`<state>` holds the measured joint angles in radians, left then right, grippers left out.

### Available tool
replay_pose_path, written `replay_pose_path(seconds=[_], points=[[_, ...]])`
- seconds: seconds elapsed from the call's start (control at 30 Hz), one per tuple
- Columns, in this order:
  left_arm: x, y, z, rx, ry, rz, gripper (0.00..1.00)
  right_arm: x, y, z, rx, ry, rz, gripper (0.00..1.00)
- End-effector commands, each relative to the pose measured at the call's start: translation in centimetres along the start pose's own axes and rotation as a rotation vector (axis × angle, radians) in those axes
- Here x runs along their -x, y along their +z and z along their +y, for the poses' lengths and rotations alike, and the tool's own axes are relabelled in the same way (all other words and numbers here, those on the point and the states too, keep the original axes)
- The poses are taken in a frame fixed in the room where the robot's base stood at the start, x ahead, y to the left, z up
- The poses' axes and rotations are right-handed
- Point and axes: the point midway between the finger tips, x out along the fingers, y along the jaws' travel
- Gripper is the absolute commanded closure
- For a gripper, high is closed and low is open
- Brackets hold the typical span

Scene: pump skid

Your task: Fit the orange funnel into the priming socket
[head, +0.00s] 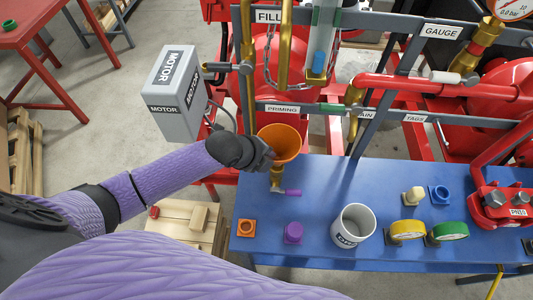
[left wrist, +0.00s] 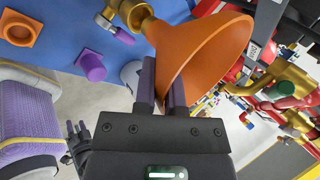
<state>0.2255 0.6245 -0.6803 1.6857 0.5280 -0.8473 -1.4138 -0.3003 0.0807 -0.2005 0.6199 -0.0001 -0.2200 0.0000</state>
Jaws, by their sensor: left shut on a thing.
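The orange funnel (head: 280,141) is upright, wide mouth up, above the left end of the blue table in the head view. My left gripper (head: 266,158) is shut on the funnel's wall; the left wrist view shows its fingers (left wrist: 162,90) against the orange cone (left wrist: 205,55). A brass fitting with a purple handle (head: 277,182) stands directly below the funnel, under the PRIMING label (head: 283,109). In the left wrist view the cone's narrow end meets the brass fitting (left wrist: 138,14); whether it is seated inside is hidden. My right gripper (left wrist: 82,145) shows small at the left wrist view's lower left.
Brass pipe (head: 248,70) and the grey MOTOR box (head: 174,92) stand close to the funnel. A wooden crate (head: 185,235) is at left.

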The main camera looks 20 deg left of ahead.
Motion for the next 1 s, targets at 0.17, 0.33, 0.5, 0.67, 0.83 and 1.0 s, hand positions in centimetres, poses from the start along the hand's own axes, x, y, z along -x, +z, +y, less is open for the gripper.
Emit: replay_pose_path(seconds=[0.17, 0.33, 0.5, 0.67, 0.83, 1.0], points=[[0.0, 0.0, -0.1, 0.001, -0.001, -0.001, 1.00, 0.2, 0.0, 0.0, 0.000, 0.001, 0.000, 0.41], [0.0, 0.0, 0.0, 0.000, -0.001, -0.001, 1.00, 0.2, 0.0, 0.0, 0.000, 0.001, 0.000, 0.41], [-0.3, 0.0, 0.2, 0.000, -0.001, -0.001, 1.00, -0.1, 0.0, 0.0, 0.000, 0.001, 0.000, 0.41], [-0.6, 0.0, 0.4, 0.000, 0.000, -0.001, 1.00, -0.3, 0.1, 0.0, -0.001, 0.001, 0.000, 0.41], [-0.9, 0.0, 0.6, 0.000, 0.000, 0.000, 1.00, -0.6, 0.1, 0.0, -0.001, 0.001, -0.001, 0.41], [-1.2, 0.0, 0.8, 0.000, 0.000, 0.000, 1.00, -0.8, 0.1, 0.0, -0.001, 0.000, -0.001, 0.41]])
